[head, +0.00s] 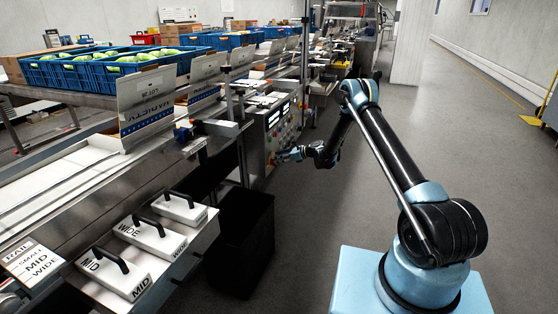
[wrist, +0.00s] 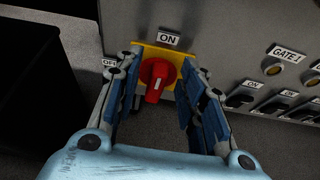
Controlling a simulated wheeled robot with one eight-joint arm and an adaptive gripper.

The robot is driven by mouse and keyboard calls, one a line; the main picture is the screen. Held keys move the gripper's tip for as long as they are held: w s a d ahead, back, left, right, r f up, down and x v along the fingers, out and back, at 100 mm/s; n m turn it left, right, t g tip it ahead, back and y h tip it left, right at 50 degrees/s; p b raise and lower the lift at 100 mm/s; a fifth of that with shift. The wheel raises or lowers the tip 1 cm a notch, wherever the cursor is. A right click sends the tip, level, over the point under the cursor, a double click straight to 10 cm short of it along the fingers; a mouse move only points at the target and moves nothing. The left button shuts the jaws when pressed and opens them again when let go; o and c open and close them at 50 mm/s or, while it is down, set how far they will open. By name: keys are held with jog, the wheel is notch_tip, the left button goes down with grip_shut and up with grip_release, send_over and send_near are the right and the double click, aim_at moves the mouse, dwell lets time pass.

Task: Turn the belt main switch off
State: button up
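The belt main switch (wrist: 155,80) is a red rotary knob on a yellow plate, seen in the wrist view on a grey panel. An "ON" label (wrist: 168,39) sits above it, and an "OFF" label (wrist: 109,63) at its left is partly hidden by a finger. The white mark on the knob slants slightly from vertical. My gripper (wrist: 166,91) is open, with its blue-padded fingers on either side of the knob. I see a gap between each finger and the knob; contact is not visible. In the head view my gripper (head: 277,158) is at the control panel (head: 278,122).
"GATE 1" (wrist: 287,55) and several black switches (wrist: 241,99) lie right of the knob. In the head view, a dark bin (head: 245,240) stands below the panel, and labelled handled blocks (head: 150,238) sit on a shelf at left.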

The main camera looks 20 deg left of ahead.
aim_at(272, 163)
grip_shut()
jog(key=shift+s+n, duration=0.1)
jog(key=shift+n, duration=0.2)
jog(key=s+n+t, duration=0.1)
jog(key=n+t, duration=0.1)
jog(key=n, duration=0.1)
jog(key=s+f+n+t, duration=0.1)
jog(key=n+t, duration=0.1)
jog(key=n, duration=0.1)
jog(key=s+f+n+t+y, duration=0.1)
jog(key=n, duration=0.2)
jog(key=shift+a+f+t, duration=0.15)
jog(key=shift+a+t, duration=0.1)
jog(key=shift+t, duration=0.15)
jog(key=shift+s+f+n+t+y, duration=0.1)
jog(key=shift+f+n+t+y, duration=0.25)
jog(key=shift+n, duration=0.6)
jog(key=shift+s+f+n+t+y, duration=0.1)
jog(key=shift+f+n+t+y, duration=0.25)
jog(key=shift+n, duration=0.6)
